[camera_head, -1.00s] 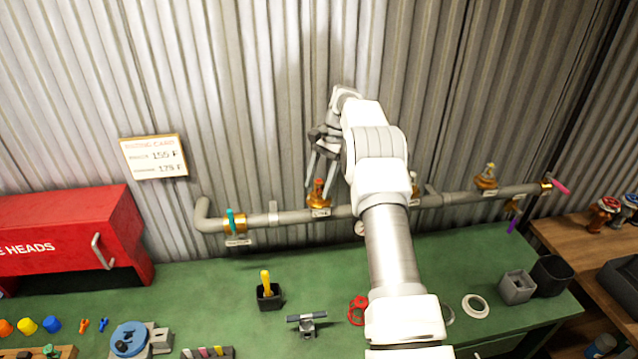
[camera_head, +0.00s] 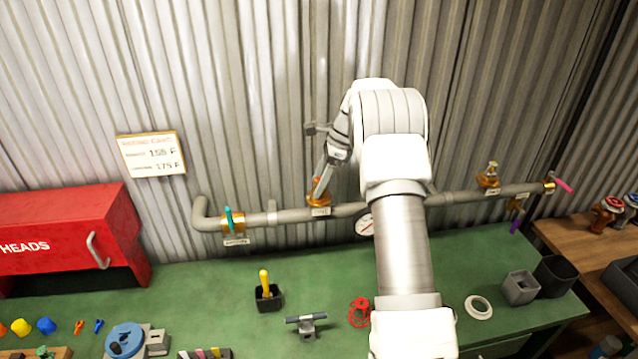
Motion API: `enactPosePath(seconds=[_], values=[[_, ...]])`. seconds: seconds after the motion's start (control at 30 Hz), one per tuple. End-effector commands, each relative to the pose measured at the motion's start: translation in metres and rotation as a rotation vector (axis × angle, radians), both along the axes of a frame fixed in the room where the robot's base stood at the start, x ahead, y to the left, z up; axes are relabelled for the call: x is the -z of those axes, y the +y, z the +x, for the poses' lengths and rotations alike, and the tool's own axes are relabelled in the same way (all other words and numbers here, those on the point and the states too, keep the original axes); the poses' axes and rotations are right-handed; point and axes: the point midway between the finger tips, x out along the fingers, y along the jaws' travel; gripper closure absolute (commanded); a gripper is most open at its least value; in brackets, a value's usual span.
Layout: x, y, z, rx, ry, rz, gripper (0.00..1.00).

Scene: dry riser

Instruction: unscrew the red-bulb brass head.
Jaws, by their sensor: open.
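The red-bulb brass head (camera_head: 317,186) stands upright on the horizontal grey pipe (camera_head: 290,215), above a small white label. Its lower brass part shows, and the upper part is partly covered by my gripper. My gripper (camera_head: 321,176) is open and points down at the head from its upper right. The fingers overlap the head in this view. I cannot tell whether they touch it or stand on both sides of it. Another brass head (camera_head: 489,175) with a pale top stands farther right on the pipe.
A teal-handled valve (camera_head: 229,220) is left of the head, and a pink-handled valve (camera_head: 561,184) is at the pipe's right end. A round gauge (camera_head: 365,225) hangs below the pipe beside my arm.

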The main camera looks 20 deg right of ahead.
Motion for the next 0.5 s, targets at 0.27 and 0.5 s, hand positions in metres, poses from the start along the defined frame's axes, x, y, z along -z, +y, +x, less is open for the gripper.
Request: enactPosePath(seconds=[0.27,0.5], values=[[-0.0001,0.001,0.0,0.275,0.0,0.0,0.32],[-0.0032,0.0019,-0.0005,0.507,0.0,-0.001,0.32]])
